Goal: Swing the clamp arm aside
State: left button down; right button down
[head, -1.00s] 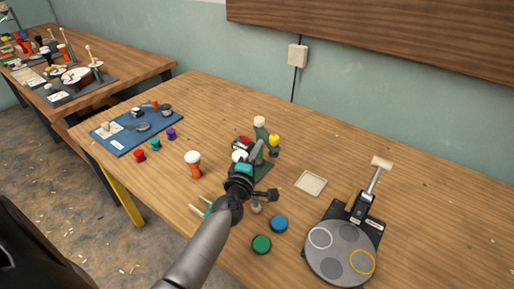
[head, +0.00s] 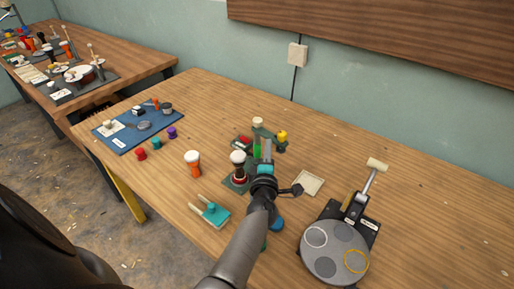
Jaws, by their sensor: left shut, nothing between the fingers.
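The clamp arm (head: 268,131) is a green bar on top of a green post (head: 257,149), with a yellow knob (head: 282,135) at its right end. It points to the right, away from a black goblet drum (head: 238,170) with a white head. The drum stands upright in a red ring on the green base (head: 230,184), left of the post. My left gripper (head: 267,148) is shut and empty, close to the post and just below the clamp arm. I cannot tell whether it touches the arm. My right gripper is not in view.
A teal two-pronged tool (head: 212,211) lies at the front, and an orange goblet drum (head: 193,164) stands to the left. A beige square tray (head: 308,184) and a grey turntable (head: 336,252) are to the right. A blue mat (head: 135,130) with parts is at the back left.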

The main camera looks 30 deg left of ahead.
pick_arm(q)
jog(key=shift+w+d, duration=0.35)
jog(key=shift+w, duration=0.1)
dwell(0.4)
jog(key=shift+d, duration=0.15)
